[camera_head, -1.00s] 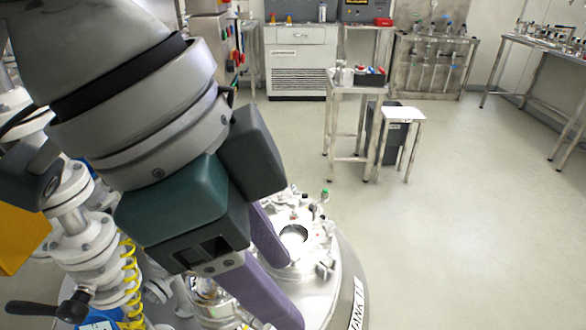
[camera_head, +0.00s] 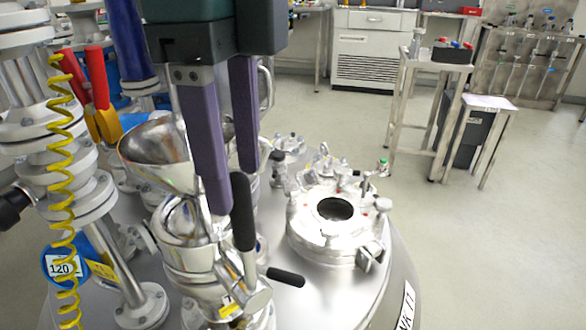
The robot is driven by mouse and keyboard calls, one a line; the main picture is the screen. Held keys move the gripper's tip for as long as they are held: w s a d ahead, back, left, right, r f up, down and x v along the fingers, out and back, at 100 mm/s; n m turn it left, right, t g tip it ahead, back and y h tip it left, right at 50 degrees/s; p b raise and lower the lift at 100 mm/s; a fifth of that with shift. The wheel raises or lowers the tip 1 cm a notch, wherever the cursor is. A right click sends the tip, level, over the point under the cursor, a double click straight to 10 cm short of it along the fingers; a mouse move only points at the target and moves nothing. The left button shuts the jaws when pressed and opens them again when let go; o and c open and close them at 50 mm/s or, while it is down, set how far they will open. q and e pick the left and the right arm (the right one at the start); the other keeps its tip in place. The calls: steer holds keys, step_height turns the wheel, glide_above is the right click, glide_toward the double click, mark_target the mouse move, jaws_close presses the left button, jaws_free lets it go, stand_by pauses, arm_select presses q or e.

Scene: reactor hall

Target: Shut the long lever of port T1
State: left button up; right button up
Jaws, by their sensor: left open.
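A long lever with a black grip (camera_head: 242,212) stands nearly upright on a steel port (camera_head: 190,255) on the tank top. A yellow label (camera_head: 230,308) sits low on this port; I cannot read it. A shorter black handle (camera_head: 286,277) points right from the same fitting. My left gripper (camera_head: 233,190) comes down from above with two purple fingers, open, with nothing held. The nearer finger's tip is just left of the lever's grip; the other finger ends above and behind it. I cannot tell whether they touch. My right gripper is not in view.
A steel funnel (camera_head: 155,145) stands left of the fingers. A round flanged opening (camera_head: 335,210) is to the right on the tank lid. A yellow coiled hose (camera_head: 62,190) and white pipes stand at left.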

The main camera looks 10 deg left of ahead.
mark_target(243, 216)
arm_select(q)
step_height(243, 216, down, 6)
steer(key=shift+f+b, duration=0.1)
steer(key=shift+b, duration=0.5)
jaws_close()
stand_by(1.0)
